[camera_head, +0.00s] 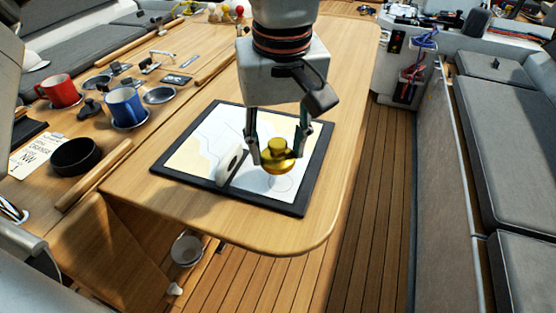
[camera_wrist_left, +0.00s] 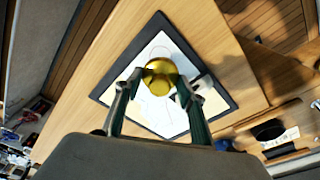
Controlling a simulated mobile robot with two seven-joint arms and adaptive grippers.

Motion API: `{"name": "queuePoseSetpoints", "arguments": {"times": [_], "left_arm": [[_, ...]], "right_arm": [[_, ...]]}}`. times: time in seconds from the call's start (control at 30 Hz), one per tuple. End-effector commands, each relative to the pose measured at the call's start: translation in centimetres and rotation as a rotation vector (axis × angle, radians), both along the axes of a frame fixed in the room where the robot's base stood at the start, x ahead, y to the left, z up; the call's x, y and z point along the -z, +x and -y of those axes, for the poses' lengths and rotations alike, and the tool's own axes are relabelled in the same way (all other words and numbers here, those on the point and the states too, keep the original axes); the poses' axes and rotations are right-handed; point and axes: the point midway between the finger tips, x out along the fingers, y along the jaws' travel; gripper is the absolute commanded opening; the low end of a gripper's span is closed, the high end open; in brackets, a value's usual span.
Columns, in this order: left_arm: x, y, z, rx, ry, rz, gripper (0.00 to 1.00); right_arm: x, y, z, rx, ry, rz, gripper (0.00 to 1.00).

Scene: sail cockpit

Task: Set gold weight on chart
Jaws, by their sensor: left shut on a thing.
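The gold weight (camera_head: 277,160) is a shiny round piece with a knob on top. My left gripper (camera_head: 276,152) comes down from above and is shut on it, one finger on each side. The wrist view shows the gold weight (camera_wrist_left: 159,77) between the fingertips of my left gripper (camera_wrist_left: 157,82). The chart (camera_head: 206,138) is a pale sheet in a dark frame on the wooden table. The weight is over its right part, by a drawn circle. I cannot tell whether the weight touches the chart. My right gripper is not in view.
A red mug (camera_head: 60,91), a blue mug (camera_head: 125,107) and a black bowl (camera_head: 76,156) are at the left. The table's rounded edge (camera_head: 315,243) is close in front.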

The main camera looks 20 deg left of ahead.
Motion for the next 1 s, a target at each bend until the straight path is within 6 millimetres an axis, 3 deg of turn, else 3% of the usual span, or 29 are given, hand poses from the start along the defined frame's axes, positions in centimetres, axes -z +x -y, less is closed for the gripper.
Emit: {"name": "queuePoseSetpoints", "arguments": {"times": [0.23, 0.63, 0.67, 0.7, 1.0], "left_arm": [[3.5, 0.0, 0.0, 0.001, 0.000, -0.004, 0.07], [4.0, 0.0, 0.0, -0.001, 0.000, -0.001, 0.07], [4.0, 0.0, 0.0, -0.001, 0.000, -0.001, 0.45], [4.0, 0.0, 0.0, -0.001, 0.000, -0.001, 0.55], [4.0, 0.0, 0.0, -0.001, 0.000, -0.001, 0.56]], "right_arm": [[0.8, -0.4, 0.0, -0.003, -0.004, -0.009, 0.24], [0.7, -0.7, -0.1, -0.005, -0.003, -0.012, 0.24], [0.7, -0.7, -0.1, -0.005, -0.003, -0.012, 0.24], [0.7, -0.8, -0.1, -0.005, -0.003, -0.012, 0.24], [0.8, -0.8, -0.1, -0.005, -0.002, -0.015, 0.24]]}}
